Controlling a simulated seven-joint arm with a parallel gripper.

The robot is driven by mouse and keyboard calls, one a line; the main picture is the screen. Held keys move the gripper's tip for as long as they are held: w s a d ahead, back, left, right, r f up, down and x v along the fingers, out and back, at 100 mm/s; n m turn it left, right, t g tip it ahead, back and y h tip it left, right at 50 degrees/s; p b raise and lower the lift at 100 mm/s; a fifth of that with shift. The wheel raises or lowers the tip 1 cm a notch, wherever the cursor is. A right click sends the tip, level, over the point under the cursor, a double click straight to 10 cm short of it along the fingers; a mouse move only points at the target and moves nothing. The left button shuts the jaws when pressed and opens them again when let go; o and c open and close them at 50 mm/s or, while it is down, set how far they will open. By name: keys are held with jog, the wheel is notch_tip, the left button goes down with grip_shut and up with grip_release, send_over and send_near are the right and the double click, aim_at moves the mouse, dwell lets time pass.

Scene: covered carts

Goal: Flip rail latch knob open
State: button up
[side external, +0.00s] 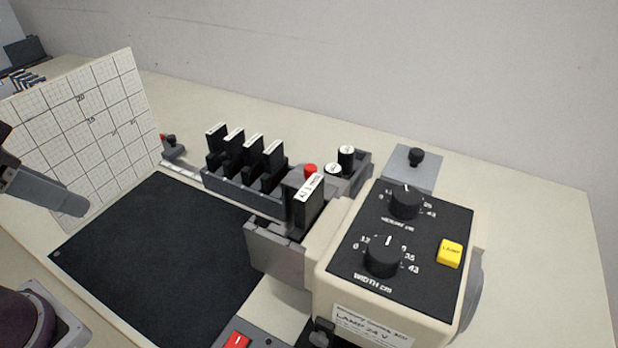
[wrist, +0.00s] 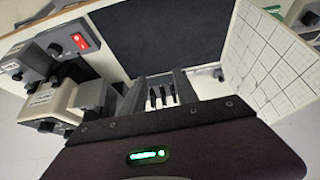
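I cannot tell for sure which knob is the rail latch knob. A small latch-like fitting with a black knob and a red part (side external: 171,145) sits at the far end of a pale rail strip in the side external view. A black knob on a grey plate (side external: 415,158) stands behind the control box. Another black knob (side external: 322,332) is low on the box's front. My dark purple hand housing with a green light (wrist: 150,155) fills the bottom of the wrist view. A grey cylindrical part (side external: 55,194) shows at the left edge, apart from the fittings.
The beige control box (side external: 325,275) has two dials and a yellow lamp button (side external: 450,253). A slotted rack (side external: 235,200) holds several black slides. A black mat (side external: 150,260) lies clear. A gridded board (side external: 90,130) stands upright at left. A red switch (side external: 236,341) is in front.

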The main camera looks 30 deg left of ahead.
jog(key=shift+w+d+r, duration=0.1)
jog(key=shift+w+d, duration=0.05)
jog(key=shift+d, duration=0.05)
jog(key=c, duration=0.3)
jog(key=w+d+r+m, duration=0.1)
jog(key=w+d+m, duration=0.1)
jog(key=m, duration=0.1)
jog(key=w+d+r+m+h, duration=0.1)
jog(key=d+m, duration=0.2)
jog(key=w+d+r+m+h, duration=0.1)
jog(key=w+d+m, duration=0.1)
jog(key=d, duration=0.1)
jog(key=shift+w+d+m, duration=0.1)
jog(key=shift+w+m, duration=0.2)
jog(key=shift+m, duration=0.1)
grip_shut()
jog(key=w+d+r+m+h, duration=0.2)
jog(key=w+d+m, duration=0.1)
jog(key=d+m, duration=0.5)
jog(key=shift+w+d+r+h, duration=0.3)
jog(key=shift+d+r, duration=0.05)
jog(key=shift+d, duration=0.2)
